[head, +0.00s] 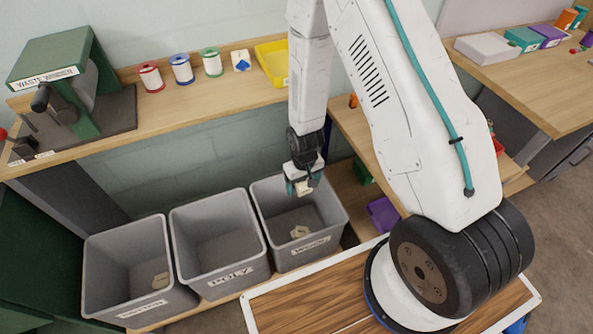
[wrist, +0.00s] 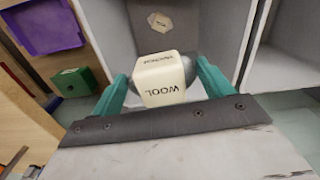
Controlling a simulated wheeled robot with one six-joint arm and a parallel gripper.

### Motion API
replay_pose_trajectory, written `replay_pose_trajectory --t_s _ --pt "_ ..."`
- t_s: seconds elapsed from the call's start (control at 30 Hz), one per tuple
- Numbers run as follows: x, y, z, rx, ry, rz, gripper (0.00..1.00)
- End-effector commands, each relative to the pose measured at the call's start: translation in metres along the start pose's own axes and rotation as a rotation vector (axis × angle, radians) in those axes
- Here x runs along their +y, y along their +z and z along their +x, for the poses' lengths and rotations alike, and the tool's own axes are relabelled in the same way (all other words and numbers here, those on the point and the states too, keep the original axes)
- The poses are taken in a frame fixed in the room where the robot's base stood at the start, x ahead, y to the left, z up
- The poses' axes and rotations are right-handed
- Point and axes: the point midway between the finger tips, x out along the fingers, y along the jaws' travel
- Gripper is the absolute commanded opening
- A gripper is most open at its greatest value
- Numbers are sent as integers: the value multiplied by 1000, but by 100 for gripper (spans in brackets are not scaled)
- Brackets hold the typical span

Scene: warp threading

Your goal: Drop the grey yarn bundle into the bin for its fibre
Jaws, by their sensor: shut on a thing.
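My gripper (head: 303,183) is shut on the grey yarn bundle and holds it over the right grey bin (head: 338,208). In the wrist view the bundle shows as dark grey bulges (wrist: 190,68) on both sides of a cream block reading WOOL, between the teal fingers of my gripper (wrist: 163,84). The bundle is apart from the bin floor. The right bin's front label is too blurred to read surely. The middle bin (head: 217,265) is labelled POLY. The left bin (head: 105,290) has a label I cannot read.
A small cream piece (head: 300,231) lies in the right bin and another (head: 160,279) in the left bin. The middle bin looks empty. Above stands a wooden bench (head: 150,115) with a green waste winder (head: 62,65), spools and a yellow tray (head: 273,62). A purple thing (head: 382,213) lies right of the bins.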

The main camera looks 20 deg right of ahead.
Motion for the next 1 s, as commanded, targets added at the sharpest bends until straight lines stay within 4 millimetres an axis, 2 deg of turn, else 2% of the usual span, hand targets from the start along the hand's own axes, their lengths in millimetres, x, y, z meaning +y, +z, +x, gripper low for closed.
replay_pose_trajectory --t_s 0.03,0.13,0.6,1.0 --pt "-1 8 6 -3 0 -3 57" --pt "-2 12 13 -1 0 -6 57" --pt "-1 12 62 -2 1 -5 57" --pt "-1 12 68 0 1 -4 57"
